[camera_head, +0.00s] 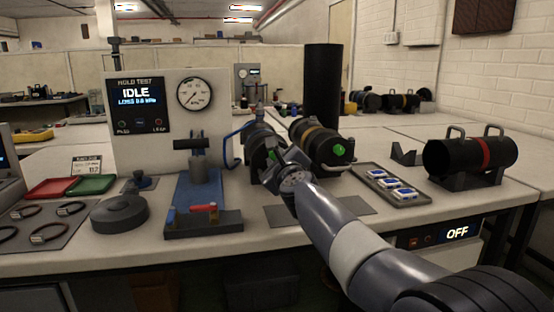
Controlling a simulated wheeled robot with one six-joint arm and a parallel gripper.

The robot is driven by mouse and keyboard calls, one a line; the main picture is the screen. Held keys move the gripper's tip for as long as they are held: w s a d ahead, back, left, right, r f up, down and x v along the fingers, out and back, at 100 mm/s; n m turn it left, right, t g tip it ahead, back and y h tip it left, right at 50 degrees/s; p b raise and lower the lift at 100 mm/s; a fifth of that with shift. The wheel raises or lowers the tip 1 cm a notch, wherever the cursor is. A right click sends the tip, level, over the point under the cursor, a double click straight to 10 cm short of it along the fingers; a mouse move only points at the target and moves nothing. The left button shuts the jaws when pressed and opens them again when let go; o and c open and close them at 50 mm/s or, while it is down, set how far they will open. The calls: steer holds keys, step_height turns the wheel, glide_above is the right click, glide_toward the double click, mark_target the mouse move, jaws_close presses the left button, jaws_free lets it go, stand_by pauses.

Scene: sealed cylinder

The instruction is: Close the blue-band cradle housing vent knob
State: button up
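A dark cylinder housing (257,139) lies in a cradle at the middle of the bench, with a blue hose (238,131) running to it. I cannot clearly make out its band colour. A small green spot, perhaps its vent knob (272,155), shows on its near end. My gripper (270,176) is right in front of this end and hides part of it. I cannot tell whether it touches the knob or whether its fingers are open. Beside it lies a second dark housing (318,139) with a tan band and a green knob (340,150) on its near end.
A red-band cylinder (471,155) sits on a stand at right. A tray (390,184) with blue-and-white items lies before it. A test panel (140,110) reads IDLE, behind a blue fixture (196,190). A tall black cylinder (322,80) stands behind. Red and green trays (92,184) are at left.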

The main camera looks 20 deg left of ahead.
steer(key=o, duration=1)
steer(key=b+v, duration=0.2)
steer(key=v, duration=0.8)
steer(key=shift+s+d+b, duration=0.2)
steer(key=shift+s+b, duration=0.15)
steer(key=shift+b, duration=0.05)
steer(key=p+x, duration=0.2)
steer(key=x, duration=0.9)
steer(key=shift+p, duration=0.4)
steer(key=shift+s+d, duration=0.1)
